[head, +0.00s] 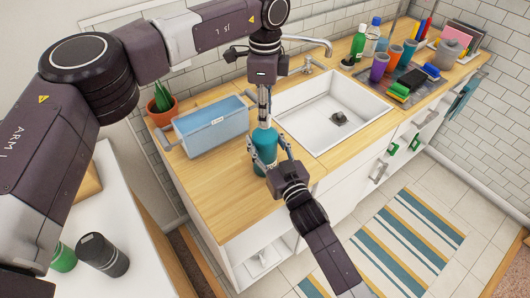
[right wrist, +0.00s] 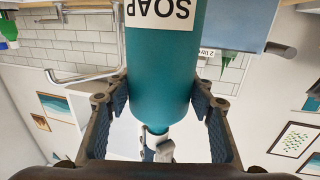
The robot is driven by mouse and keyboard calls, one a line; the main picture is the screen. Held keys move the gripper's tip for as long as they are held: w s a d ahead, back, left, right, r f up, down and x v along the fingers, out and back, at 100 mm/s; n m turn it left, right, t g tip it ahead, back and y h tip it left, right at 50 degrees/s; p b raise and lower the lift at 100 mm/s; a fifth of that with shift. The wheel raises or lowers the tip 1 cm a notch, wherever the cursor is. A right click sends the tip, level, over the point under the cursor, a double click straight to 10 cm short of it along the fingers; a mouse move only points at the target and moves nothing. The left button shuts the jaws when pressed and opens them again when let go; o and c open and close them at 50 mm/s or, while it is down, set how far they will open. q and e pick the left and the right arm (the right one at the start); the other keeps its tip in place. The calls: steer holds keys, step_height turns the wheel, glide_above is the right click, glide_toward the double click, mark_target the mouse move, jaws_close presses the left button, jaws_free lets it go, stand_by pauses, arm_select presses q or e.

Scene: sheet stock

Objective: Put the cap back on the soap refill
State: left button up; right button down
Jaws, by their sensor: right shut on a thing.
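The soap refill (head: 264,146) is a teal bottle on the wooden counter, left of the sink. It looks upright; in the right wrist view the bottle (right wrist: 163,75) shows upside down with a white SOAP label. My right gripper (head: 275,165) is shut on the bottle's body from the front, one finger on each side. My left gripper (head: 263,116) points down directly over the bottle's top; its fingers also show at the neck in the right wrist view (right wrist: 160,148). I cannot make out the cap; the left fingers hide the bottle's mouth.
A blue box (head: 211,127) stands close left of the bottle, with a potted plant (head: 162,104) behind. The white sink (head: 333,110) and its tap (head: 306,42) are to the right. Cups and sponges (head: 399,91) stand beyond. The counter's front left is clear.

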arm_select(q)
jaws_close()
steer(key=m, duration=1.2)
steer(key=shift+w, duration=0.1)
steer(key=m, duration=0.5)
steer(key=shift+m, duration=0.3)
steer(key=m, duration=1.4)
steer(key=shift+m, duration=0.3)
steer(key=m, duration=1)
steer(key=shift+m, duration=0.4)
steer(key=o, duration=0.7)
jaws_free()
steer(key=shift+o, duration=0.2)
